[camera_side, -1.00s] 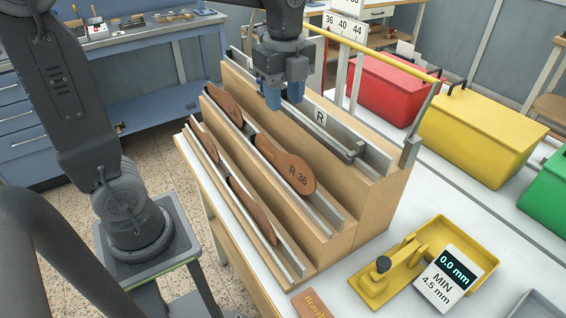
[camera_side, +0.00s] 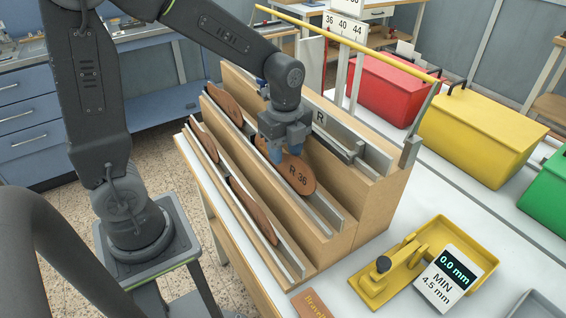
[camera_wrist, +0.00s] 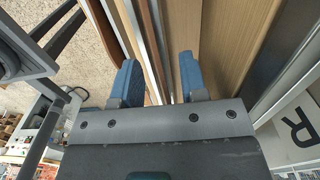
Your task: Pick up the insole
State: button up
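A brown insole marked R 36 (camera_side: 299,176) stands on edge in the middle slot of the stepped wooden rack (camera_side: 372,205). My gripper (camera_side: 283,154) is at its upper part in the side view and hides some of it. In the wrist view the two blue fingers (camera_wrist: 158,82) are wide apart, with a clear gap between them. A thin brown edge, seemingly an insole, runs between them. I cannot tell whether either finger touches it. More brown insoles stand in the rack: one behind in the same row (camera_side: 224,103) and two in the front row (camera_side: 203,141), (camera_side: 251,211).
A yellow gauge (camera_side: 385,275) with a 0.0 mm display (camera_side: 448,277) stands right of the rack on the white table. Red (camera_side: 392,88), yellow (camera_side: 480,132) and green (camera_side: 548,197) bins stand behind. A metal rail with an R label (camera_side: 320,118) tops the rack.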

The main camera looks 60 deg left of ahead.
jog(key=shift+c, duration=0.3)
grip_shut()
dwell(0.3)
